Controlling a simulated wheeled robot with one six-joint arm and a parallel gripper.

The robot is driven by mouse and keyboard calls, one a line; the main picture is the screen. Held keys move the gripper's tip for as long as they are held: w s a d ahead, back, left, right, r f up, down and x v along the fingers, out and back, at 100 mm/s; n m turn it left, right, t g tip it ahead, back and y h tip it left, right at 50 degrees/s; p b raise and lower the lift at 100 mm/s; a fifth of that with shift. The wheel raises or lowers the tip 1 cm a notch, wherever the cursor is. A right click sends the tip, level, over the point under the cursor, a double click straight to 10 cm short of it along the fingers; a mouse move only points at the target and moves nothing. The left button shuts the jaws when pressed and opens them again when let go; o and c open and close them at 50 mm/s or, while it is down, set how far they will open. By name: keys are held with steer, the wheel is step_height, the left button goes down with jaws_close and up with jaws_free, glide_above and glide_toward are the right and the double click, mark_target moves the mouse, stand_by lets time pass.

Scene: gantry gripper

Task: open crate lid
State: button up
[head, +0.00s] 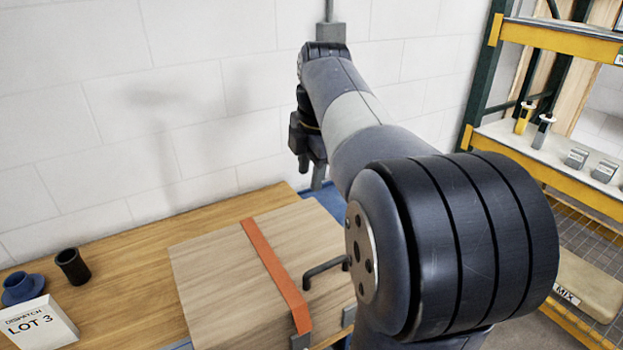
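A wooden crate (215,265) sits on the bench, its flat lid lying shut as far as I can see. An orange strap (274,271) runs across the lid and ends at a grey metal clasp (300,335) on the front edge. A dark bar handle (325,270) stands on the lid, right of the strap. My gripper (318,178) hangs beyond the crate's far right corner, above and apart from the lid. My arm hides the crate's right part. The fingers are small and dark, and I cannot tell whether they are open.
A black cup (72,266), a blue flanged part (22,288) and a white "DISPATCH LOT 3" sign (38,322) stand on the bench (120,260) at left. A white block wall is behind. A shelf rack (560,150) stands at right.

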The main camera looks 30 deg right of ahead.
steer(key=shift+w+r, duration=0.15)
steer(key=shift+r, duration=0.8)
steer(key=shift+w+r, duration=0.1)
steer(key=shift+r, duration=0.85)
